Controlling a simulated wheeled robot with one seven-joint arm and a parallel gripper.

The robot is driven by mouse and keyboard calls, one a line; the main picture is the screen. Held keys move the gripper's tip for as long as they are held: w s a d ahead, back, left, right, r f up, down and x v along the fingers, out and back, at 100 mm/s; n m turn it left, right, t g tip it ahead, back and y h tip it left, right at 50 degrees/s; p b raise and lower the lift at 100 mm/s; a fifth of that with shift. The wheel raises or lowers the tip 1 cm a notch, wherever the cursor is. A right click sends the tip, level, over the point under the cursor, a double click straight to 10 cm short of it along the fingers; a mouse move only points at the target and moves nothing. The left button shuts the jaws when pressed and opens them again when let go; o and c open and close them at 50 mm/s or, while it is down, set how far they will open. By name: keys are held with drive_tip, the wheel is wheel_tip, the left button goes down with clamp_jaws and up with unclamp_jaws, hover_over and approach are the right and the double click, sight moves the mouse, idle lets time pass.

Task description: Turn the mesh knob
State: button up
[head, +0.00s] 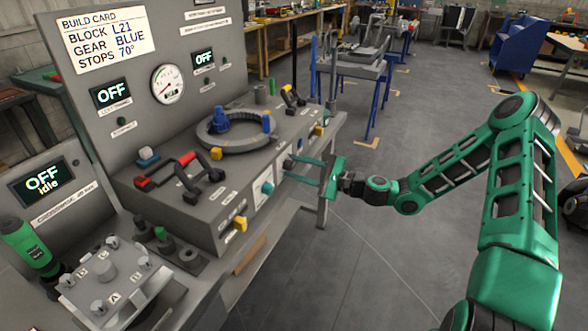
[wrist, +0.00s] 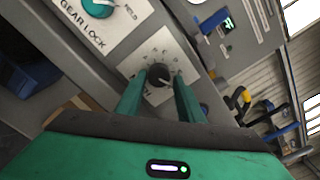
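A round black knob (wrist: 158,75) sits on a white dial plate (wrist: 150,50) with marks around it, in the middle of the wrist view. I take it for the mesh knob, but its label cannot be read. My gripper (wrist: 160,78) has one green finger on each side of the knob, with small gaps visible, so it looks open around it. In the head view my gripper (head: 304,172) points left at the right end of the console front. The knob is small and partly hidden there.
The teal gear lock knob (head: 267,187) is close by on the same front panel; it also shows in the wrist view (wrist: 98,6). A yellow block (head: 240,223) juts out from the panel's left part. The ring gear (head: 235,143) lies on the console top.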

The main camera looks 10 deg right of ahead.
drive_tip(key=shift+o, duration=0.7)
drive_tip(key=shift+s+a+r, duration=0.1)
drive_tip(key=v, duration=1)
drive_tip(key=shift+d, duration=0.4)
drive_tip(key=shift+s, duration=0.1)
